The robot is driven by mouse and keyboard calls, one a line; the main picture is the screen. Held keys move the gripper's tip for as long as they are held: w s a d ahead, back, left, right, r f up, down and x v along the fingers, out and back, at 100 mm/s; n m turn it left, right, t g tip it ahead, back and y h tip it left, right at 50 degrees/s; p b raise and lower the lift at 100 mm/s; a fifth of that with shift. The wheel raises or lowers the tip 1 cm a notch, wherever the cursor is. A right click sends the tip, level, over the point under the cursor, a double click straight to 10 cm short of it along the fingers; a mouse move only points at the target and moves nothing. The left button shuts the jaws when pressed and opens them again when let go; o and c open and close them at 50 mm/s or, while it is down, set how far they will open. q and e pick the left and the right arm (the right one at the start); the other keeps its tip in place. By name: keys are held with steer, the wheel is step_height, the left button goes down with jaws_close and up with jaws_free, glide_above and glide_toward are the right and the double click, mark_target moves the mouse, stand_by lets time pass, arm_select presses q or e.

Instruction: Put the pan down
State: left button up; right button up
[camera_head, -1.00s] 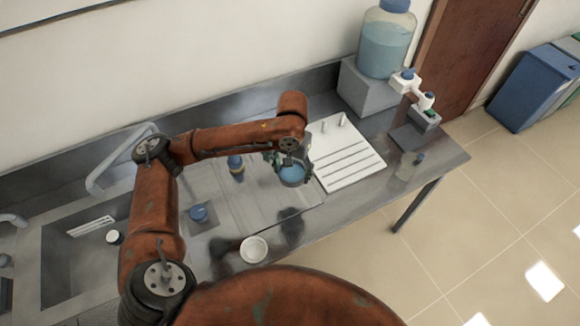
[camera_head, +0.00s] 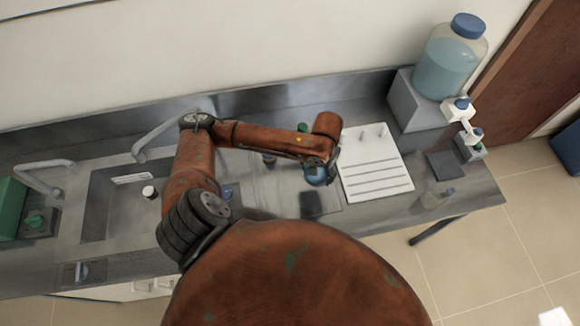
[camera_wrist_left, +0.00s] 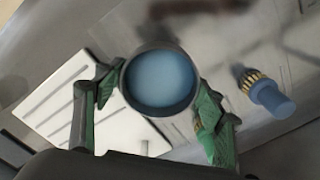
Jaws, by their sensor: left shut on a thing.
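My left gripper (camera_head: 322,172) is over the steel worktop, just left of the white grooved board. Its green fingers are closed on opposite sides of a round pan (camera_wrist_left: 162,80) with a dark rim and blue inside, in the left wrist view (camera_wrist_left: 158,118). My right gripper is not in view.
The white grooved board (camera_head: 377,178) with upright pegs lies right of the gripper. A large jug (camera_head: 450,62) stands on a grey block (camera_head: 415,105) at the back right. A sink (camera_head: 112,208) is at left.

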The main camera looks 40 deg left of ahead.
arm_select(q)
steer(key=s+a+r+p, duration=0.1)
steer(key=s+r+p, duration=0.1)
steer(key=s+p, duration=0.55)
steer(key=s+a+r+p, duration=0.1)
steer(key=s+p, duration=0.3)
steer(key=s, duration=0.6)
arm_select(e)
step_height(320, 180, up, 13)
arm_select(q)
steer(key=b, duration=1)
glide_above(294, 187)
steer(key=shift+n, duration=0.3)
steer(key=f, duration=0.9)
steer(key=shift+s+d, duration=0.2)
steer(key=shift+s, duration=0.1)
steer(key=shift+w+a+f, duration=0.1)
steer(key=shift+w+f, duration=0.2)
steer(key=shift+f, duration=1.75)
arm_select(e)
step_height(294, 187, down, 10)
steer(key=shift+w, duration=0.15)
arm_select(q)
steer(key=shift+f, duration=0.1)
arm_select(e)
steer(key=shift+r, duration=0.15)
arm_select(q)
steer(key=o, duration=1.9)
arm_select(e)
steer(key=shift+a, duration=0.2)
